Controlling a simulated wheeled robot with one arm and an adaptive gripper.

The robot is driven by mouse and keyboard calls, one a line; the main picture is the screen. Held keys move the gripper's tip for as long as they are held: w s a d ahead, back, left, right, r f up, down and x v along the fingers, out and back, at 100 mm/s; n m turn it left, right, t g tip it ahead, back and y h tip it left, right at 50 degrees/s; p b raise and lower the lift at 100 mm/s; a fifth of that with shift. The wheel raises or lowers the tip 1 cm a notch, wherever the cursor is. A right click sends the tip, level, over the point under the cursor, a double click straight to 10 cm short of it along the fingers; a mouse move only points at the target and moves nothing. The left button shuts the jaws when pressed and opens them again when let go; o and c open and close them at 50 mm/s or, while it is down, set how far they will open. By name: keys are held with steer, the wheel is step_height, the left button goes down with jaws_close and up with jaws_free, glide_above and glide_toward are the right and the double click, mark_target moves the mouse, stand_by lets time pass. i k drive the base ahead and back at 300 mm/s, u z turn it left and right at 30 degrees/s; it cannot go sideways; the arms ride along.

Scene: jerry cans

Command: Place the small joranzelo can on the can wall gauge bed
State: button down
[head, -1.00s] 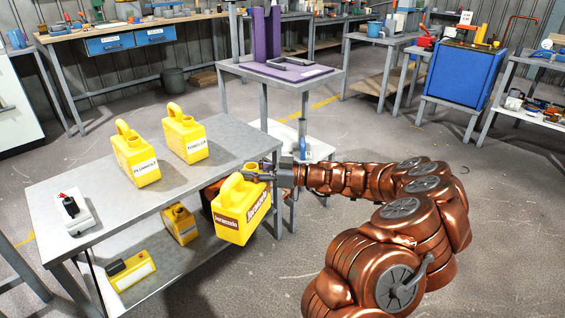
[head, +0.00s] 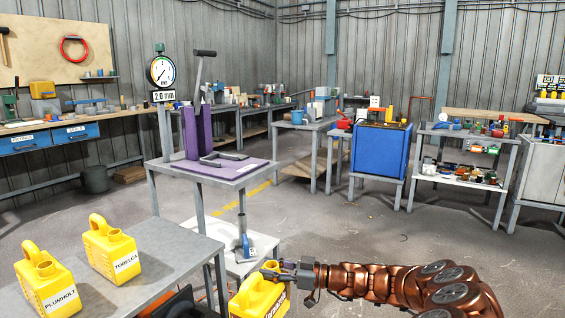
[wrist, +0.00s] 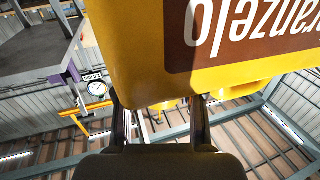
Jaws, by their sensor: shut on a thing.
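My gripper (head: 282,269) is shut on the small yellow joranzelo can (head: 257,299), which it holds in the air in front of the metal table. The lower part of the can is cut off by the bottom edge of the head view. In the wrist view the can (wrist: 150,50) fills the upper middle, with part of its brown label upside down. The can wall gauge stands on a table beyond, with a purple bed (head: 215,169), a purple upright, a lever and a dial (head: 162,72) marked 2.0 mm. A metal bracket lies on the bed, and no can stands there.
Yellow cans labelled TORELCA (head: 113,250) and PLUMHOLT (head: 45,285) stand on the grey metal table (head: 190,262) at the lower left. A blue cabinet (head: 381,152) and workbenches line the back. The floor at the centre right is clear.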

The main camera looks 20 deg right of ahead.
mark_target(226, 164)
steer(key=z, duration=1.45)
steer(key=i, duration=5)
steer(key=u, duration=4.6)
